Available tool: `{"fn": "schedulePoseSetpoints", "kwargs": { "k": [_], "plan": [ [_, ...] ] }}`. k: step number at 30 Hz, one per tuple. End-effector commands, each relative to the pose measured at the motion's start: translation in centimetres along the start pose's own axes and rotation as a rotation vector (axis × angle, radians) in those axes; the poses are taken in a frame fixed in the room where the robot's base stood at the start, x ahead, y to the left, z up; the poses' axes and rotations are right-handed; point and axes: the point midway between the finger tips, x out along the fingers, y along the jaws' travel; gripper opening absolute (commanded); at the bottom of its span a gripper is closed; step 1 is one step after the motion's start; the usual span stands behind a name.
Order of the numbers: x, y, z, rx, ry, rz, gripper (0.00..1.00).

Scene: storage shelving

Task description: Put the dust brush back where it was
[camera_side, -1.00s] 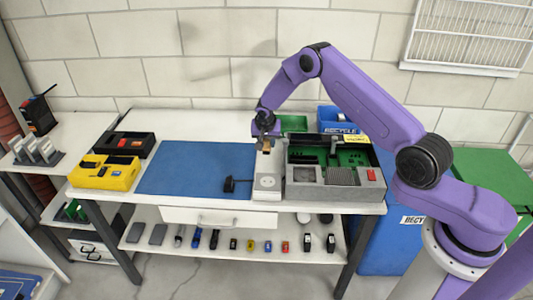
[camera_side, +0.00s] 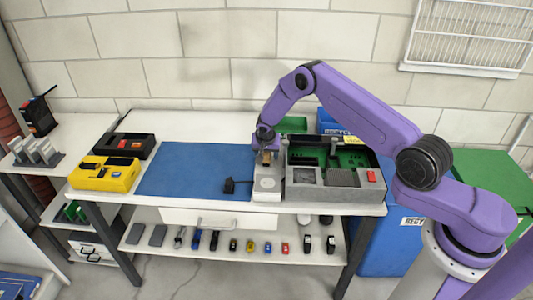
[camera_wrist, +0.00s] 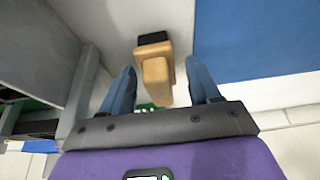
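The dust brush (camera_wrist: 154,78) has a light wooden handle and block with a dark end. It lies between the two fingers of my gripper (camera_wrist: 162,88) in the wrist view, with a visible gap on each side. In the side view, the brush (camera_side: 266,157) shows as a small tan piece below my gripper (camera_side: 266,150), over the pale strip between the blue mat and the grey box. My gripper is open around the brush. I cannot tell exactly what the brush's underside rests on.
The blue mat (camera_side: 195,170) lies left of the brush. The grey open box (camera_side: 330,192) with green boards stands close on the right. A white socket block (camera_side: 267,185) is in front. A yellow case (camera_side: 103,174) sits farther left. The mat's middle is clear.

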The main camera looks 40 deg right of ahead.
Motion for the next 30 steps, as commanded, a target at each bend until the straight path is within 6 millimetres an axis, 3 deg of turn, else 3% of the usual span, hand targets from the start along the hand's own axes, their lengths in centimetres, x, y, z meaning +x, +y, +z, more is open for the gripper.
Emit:
{"fn": "schedulePoseSetpoints", "kwargs": {
  "k": [8,13,30],
  "plan": [
    [-0.1,0.0,0.0,0.0,0.0,0.0,0.61],
    [-1.2,-0.1,-0.2,0.0,0.001,-0.001,0.61],
    [-10.4,-0.1,-0.2,0.0,0.001,-0.001,0.61]
  ]
}}
